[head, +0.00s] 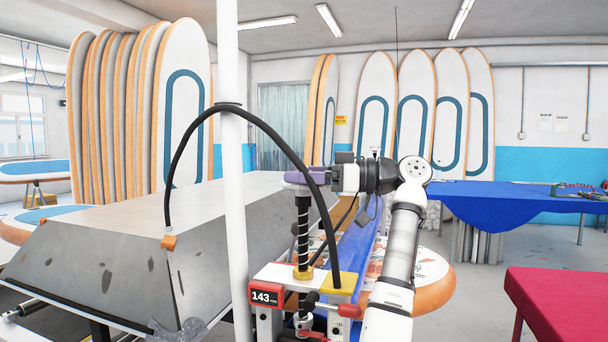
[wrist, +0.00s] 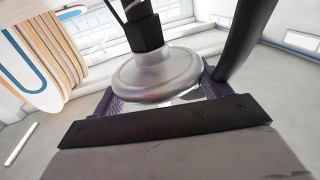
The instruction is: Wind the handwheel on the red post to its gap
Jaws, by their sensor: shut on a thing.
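The red post (head: 268,322) stands low in the middle of the head view, with a display (head: 265,296) reading 143. A dark threaded screw (head: 303,225) rises from it through a brass nut (head: 303,273). My gripper (head: 305,178) is at the screw's top, its purple fingers hiding most of the handwheel in the head view. In the wrist view the handwheel is a round silver disc (wrist: 155,76) with a dark hub above it. The purple fingers of my gripper (wrist: 163,96) lie on either side of the disc, shut on it.
A white pole (head: 231,200) and a black hose (head: 255,118) stand in front, near the screw. A large grey bevelled block (head: 95,260) fills the left. A red-covered table (head: 565,300) is at lower right. Boards (head: 182,100) lean along the back. Grey floor shows at right.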

